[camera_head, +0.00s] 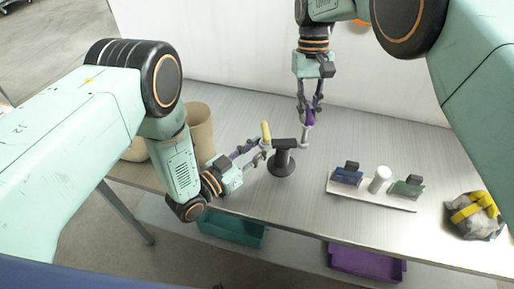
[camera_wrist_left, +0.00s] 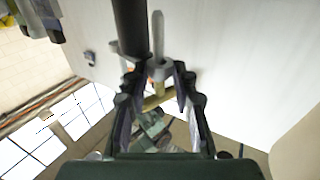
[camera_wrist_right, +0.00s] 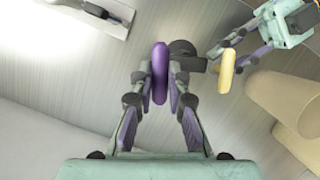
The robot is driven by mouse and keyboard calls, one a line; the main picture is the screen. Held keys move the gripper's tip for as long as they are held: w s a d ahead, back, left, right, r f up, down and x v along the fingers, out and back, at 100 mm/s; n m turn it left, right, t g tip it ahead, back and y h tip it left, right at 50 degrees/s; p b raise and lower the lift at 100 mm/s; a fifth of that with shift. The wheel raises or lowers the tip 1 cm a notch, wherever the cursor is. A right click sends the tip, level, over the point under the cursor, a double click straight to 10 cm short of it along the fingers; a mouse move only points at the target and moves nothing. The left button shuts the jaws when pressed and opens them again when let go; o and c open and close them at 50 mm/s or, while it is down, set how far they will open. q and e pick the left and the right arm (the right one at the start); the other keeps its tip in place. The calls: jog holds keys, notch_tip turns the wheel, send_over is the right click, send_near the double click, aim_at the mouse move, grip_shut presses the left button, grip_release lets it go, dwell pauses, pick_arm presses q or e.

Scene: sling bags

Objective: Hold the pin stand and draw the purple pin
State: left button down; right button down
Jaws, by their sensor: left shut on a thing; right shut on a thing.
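The dark pin stand (camera_head: 281,167) stands upright on the table, with a round base and a crossbar. A yellow pin (camera_head: 266,131) is upright at its left end. The purple pin (camera_head: 310,117) is upright at the stand's right end. My right gripper (camera_head: 312,113) is shut on it from above; the purple pin also shows between the fingertips in the right wrist view (camera_wrist_right: 160,72). I cannot tell whether its lower end is in the stand.
A white tray (camera_head: 370,196) with blue and green clips and a white cylinder lies right of the stand. A grey and yellow bag (camera_head: 474,216) is at far right. Beige pots (camera_head: 199,128) stand at left. Teal (camera_head: 232,229) and purple bins (camera_head: 366,262) sit below the table.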

jog(key=shift+r, duration=2.1)
jog(key=shift+r, duration=0.1)
jog(key=shift+r, duration=2)
pick_arm(q)
jog(key=c, duration=1)
grip_release()
